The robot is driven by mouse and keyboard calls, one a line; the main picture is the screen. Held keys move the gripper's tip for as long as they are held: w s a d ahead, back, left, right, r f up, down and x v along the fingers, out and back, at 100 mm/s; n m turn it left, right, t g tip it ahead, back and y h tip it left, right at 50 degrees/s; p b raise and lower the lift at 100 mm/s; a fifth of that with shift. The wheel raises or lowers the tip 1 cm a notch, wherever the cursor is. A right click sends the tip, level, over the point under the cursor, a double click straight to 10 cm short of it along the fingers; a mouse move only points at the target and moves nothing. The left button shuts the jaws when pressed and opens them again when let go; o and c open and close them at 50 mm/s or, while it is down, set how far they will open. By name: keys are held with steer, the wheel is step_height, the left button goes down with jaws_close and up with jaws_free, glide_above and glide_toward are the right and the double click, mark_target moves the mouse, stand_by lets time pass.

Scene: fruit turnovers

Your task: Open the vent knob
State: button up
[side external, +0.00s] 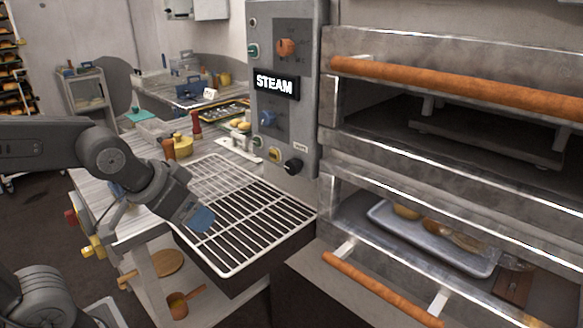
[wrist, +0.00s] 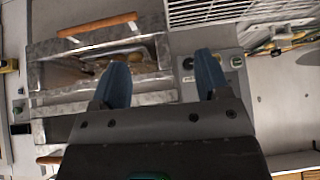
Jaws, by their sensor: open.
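The grey oven control panel (side external: 282,135) carries an orange knob (side external: 286,47), a blue knob (side external: 267,118) and a black knob (side external: 293,165) low on its right. A small label sits above the black knob, too small to read surely, so I cannot tell which knob is the vent. My gripper (side external: 201,218) is over the wire rack, to the left of and below the panel, touching no knob. In the wrist view my gripper (wrist: 162,76) has its two blue fingers spread with nothing between them. A dark knob (wrist: 188,63) shows beside the right finger.
A wire rack (side external: 262,212) juts out below the panel. The oven's lower deck holds a metal tray (side external: 430,240) with pastries; orange handles (side external: 380,290) stick out in front. A bench with bottles and a yellow pot (side external: 183,147) stands behind. Space between gripper and panel looks clear.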

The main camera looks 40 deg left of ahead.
steer(key=w+a+f+t+y, duration=0.1)
steer(key=w+a+t, duration=0.1)
steer(key=w, duration=0.4)
steer(key=w+a+f+t, duration=0.2)
steer(key=w+t, duration=0.1)
steer(key=w, duration=0.3)
steer(key=t+h, duration=0.1)
steer(key=t, duration=0.5)
glide_toward(290, 167)
steer(key=w, duration=1.1)
steer(key=shift+a, duration=0.15)
